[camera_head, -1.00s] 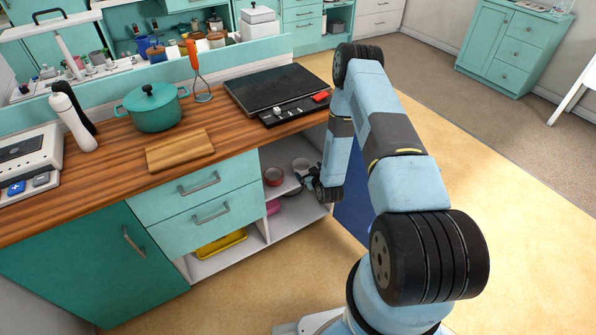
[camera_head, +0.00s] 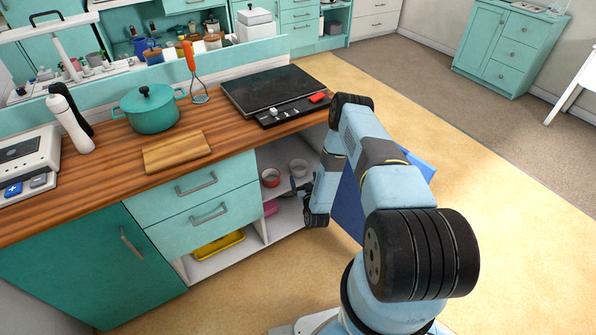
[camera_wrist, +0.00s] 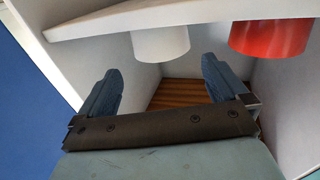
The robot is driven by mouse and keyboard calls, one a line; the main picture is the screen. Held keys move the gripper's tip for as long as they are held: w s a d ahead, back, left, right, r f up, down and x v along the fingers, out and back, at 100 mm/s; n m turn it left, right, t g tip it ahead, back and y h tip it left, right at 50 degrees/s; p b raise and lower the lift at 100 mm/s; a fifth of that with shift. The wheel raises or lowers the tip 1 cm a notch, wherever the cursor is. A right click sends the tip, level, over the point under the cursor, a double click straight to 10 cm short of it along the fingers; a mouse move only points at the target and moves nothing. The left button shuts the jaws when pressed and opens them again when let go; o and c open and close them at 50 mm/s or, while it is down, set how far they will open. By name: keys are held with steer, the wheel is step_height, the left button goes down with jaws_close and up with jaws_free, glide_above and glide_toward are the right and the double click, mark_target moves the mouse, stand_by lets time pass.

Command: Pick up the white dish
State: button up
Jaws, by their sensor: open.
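The white dish (camera_head: 298,168) stands on the upper shelf of the open cupboard, to the right of a red dish (camera_head: 270,178). In the wrist view, which looks upside down, the white dish (camera_wrist: 160,45) shows ahead of my gripper (camera_wrist: 162,82), between the two fingers in the picture. The fingers are spread wide with nothing between them, apart from the dish. In the head view my gripper (camera_head: 299,187) is small, at the cupboard's open front, just below the white dish.
The red dish (camera_wrist: 270,37) is close beside the white one. A white shelf edge (camera_wrist: 110,22) and side walls bound the space. A blue panel (camera_head: 347,208) stands right of the opening. A pink item (camera_head: 270,207) and yellow tray (camera_head: 218,244) lie lower.

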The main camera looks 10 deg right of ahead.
mark_target(301, 172)
steer(key=shift+w+f, duration=0.15)
steer(key=shift+w, duration=1.8)
steer(key=shift+w+f, duration=0.1)
steer(key=shift+w, duration=1.8)
steer(key=c, duration=0.9)
